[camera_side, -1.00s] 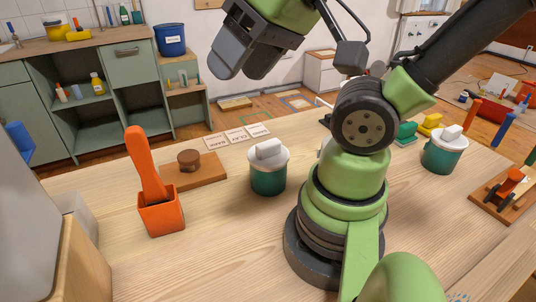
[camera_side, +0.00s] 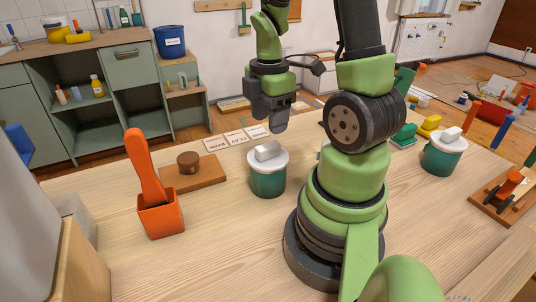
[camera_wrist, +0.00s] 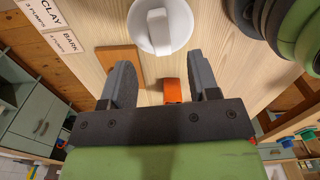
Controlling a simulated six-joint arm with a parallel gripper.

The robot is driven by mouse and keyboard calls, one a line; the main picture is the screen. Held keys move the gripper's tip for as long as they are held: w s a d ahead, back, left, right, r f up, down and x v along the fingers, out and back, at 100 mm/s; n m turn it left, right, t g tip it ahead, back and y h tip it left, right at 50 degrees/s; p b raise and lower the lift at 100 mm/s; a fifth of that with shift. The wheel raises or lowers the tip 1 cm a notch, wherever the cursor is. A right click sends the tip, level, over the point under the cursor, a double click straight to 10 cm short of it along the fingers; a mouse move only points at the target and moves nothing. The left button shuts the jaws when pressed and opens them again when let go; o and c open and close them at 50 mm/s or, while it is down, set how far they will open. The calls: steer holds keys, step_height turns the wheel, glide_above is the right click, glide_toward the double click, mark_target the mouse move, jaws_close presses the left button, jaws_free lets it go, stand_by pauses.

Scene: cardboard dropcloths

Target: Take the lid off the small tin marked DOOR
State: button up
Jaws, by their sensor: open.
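A green tin with a white lid (camera_side: 267,157) stands upright in the middle of the bench, left of my arm base. A similar green tin with a white lid (camera_side: 443,158) stands at the right. No marking can be read on either, so I cannot tell which says DOOR. Both lids are on and have a block-shaped white handle. My gripper (camera_side: 275,122) points down above and behind the middle tin, open and empty. In the wrist view a white lid (camera_wrist: 146,44) with its handle lies beyond my spread fingertips (camera_wrist: 160,62), apart from them.
An orange holder (camera_side: 160,218) with a tall orange handle stands left, near a wooden board (camera_side: 205,175) bearing a brown knob. Printed cards (camera_side: 237,136) lie behind; in the wrist view one reads CLAY (camera_wrist: 47,12). Green and yellow blocks (camera_side: 428,123) lie back right.

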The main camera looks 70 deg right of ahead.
mark_target(268, 145)
steer(key=shift+a+f, duration=0.1)
steer(key=shift+f, duration=3.5)
steer(key=shift+c, duration=0.2)
steer(key=c, duration=1)
